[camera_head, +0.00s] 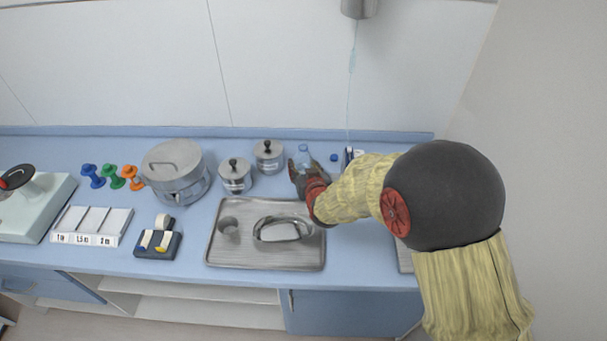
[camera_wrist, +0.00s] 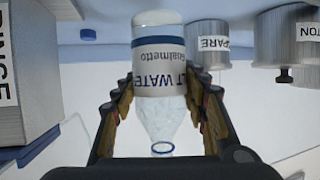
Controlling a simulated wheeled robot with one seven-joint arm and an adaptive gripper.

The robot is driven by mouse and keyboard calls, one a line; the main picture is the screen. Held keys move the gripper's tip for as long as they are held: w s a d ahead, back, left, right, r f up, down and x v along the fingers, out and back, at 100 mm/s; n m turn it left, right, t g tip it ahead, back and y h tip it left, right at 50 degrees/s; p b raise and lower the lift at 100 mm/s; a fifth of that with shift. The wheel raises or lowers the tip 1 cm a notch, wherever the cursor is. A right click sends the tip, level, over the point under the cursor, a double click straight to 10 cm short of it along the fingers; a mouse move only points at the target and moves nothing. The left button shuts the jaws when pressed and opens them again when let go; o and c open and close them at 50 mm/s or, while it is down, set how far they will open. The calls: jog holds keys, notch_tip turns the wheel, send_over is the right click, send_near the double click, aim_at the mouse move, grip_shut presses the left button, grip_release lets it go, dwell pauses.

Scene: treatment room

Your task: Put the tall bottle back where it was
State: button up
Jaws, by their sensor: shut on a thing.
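The tall bottle is clear with a white label reading "LT WATE" in the wrist view (camera_wrist: 158,75), where it appears upside down. My gripper (camera_wrist: 160,105) is shut on it, with a finger on each side of its body. In the head view the bottle (camera_head: 303,156) shows at the back of the counter, just right of the lidded metal pots. My gripper (camera_head: 305,178) is around it there, and hides its lower part. I cannot tell whether the bottle's base touches the counter.
A blue cap (camera_head: 334,157) lies right of the bottle. Metal pots (camera_head: 268,156) (camera_head: 235,175) stand close on its left. A metal tray (camera_head: 290,258) with a cup and a curved dish lies in front. A box labelled "RINSE" (camera_wrist: 40,75) is near in the wrist view.

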jog(key=shift+f+b, duration=0.3)
jog(key=shift+f, duration=1.1)
jog(key=shift+f, duration=0.2)
jog(key=o, duration=1.3)
jog(key=shift+s, duration=0.1)
jog(key=shift+r, duration=0.15)
jog(key=shift+s+r, duration=0.1)
jog(key=shift+r, duration=0.05)
jog(key=p+v, duration=0.2)
jog(key=v, duration=0.9)
jog(key=shift+s+d, duration=0.15)
jog(key=shift+s, duration=0.25)
jog(key=shift+r, duration=0.15)
